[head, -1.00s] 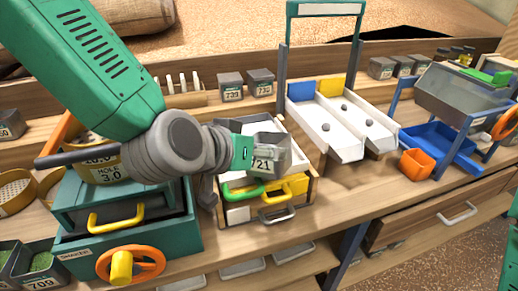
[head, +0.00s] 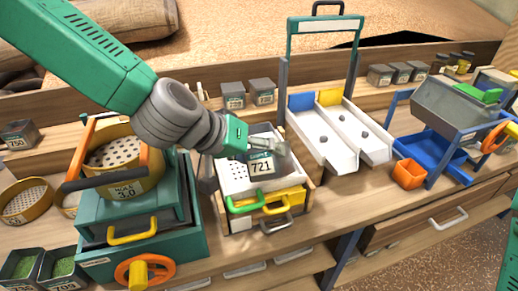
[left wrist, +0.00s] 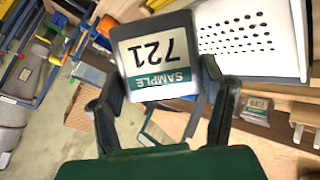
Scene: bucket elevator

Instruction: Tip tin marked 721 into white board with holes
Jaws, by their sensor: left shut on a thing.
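The grey tin marked 721 (head: 260,163) is held in my left gripper (head: 268,148), above the white board with holes (head: 233,178). In the left wrist view the tin (left wrist: 158,55) sits between the two dark fingers of my left gripper (left wrist: 163,95), its label upside down in the picture. The perforated board (left wrist: 252,35) shows behind it at the upper right. The board lies on a wooden box with green, yellow and grey handles. The tin hides part of the board, and its contents cannot be seen. My right gripper is not visible.
A teal shaker (head: 140,225) with an orange wheel and a yellow sieve stands left of the board. White twin troughs (head: 340,135) in a teal frame stand to the right. More tins (head: 248,93) line the shelf behind. An orange cup (head: 409,174) stands further right.

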